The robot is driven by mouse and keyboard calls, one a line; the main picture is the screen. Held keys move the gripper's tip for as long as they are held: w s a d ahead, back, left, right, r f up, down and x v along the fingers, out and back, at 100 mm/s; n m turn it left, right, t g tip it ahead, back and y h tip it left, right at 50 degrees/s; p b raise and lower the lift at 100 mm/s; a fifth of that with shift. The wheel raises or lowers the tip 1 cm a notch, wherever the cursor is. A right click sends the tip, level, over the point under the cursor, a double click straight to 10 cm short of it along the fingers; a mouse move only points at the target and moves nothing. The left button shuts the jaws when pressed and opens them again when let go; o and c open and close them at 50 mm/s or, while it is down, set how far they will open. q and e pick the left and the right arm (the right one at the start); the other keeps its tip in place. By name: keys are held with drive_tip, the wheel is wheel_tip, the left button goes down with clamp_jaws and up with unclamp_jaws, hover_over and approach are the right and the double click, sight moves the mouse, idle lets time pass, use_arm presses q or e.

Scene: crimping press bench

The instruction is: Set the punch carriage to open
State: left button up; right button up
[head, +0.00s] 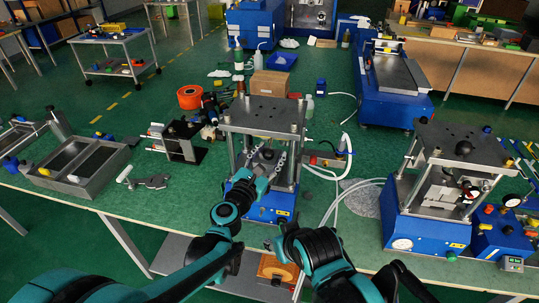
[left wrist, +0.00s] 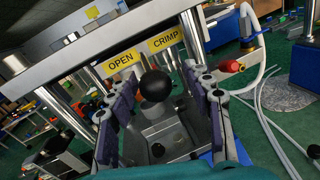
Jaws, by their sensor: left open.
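The press (head: 262,115) in the middle of the bench has a dark top plate on steel posts and a blue base. In the left wrist view, a yellow OPEN label (left wrist: 121,62) and a yellow CRIMP label (left wrist: 164,39) sit side by side on its crossbar. A black ball knob (left wrist: 155,85) on a pale stem shows below the labels, roughly under the gap between them. My left gripper (head: 267,157) reaches into the press front. Its fingers (left wrist: 162,110) are open, one either side of the knob; I cannot tell if they touch it.
A second press (head: 455,150) with a blue base stands at the right. White hoses (head: 340,185) run between the presses. A grey tray (head: 83,165), a small black fixture (head: 180,140), an orange spool (head: 189,96) and a cardboard box (head: 270,84) are on the bench.

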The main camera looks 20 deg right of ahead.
use_arm(q)
drive_tip(key=v, duration=1.2)
drive_tip(key=shift+r, duration=0.1)
drive_tip(key=s+a+f+m+g+y, duration=0.2)
drive_tip(key=s+a+f+m+y, duration=0.1)
drive_tip(key=a+m, duration=0.5)
drive_tip(key=s+a+f+m+g+y, duration=0.2)
drive_tip(key=s+a+m+y, duration=0.3)
drive_tip(key=a, duration=0.9)
drive_tip(key=s+a+f+m+g+y, duration=0.1)
drive_tip(key=s+a+f+m+y, duration=0.3)
drive_tip(key=a+m, duration=0.7)
drive_tip(key=shift+s+m+g+y, duration=0.4)
drive_tip(key=shift+s, duration=0.25)
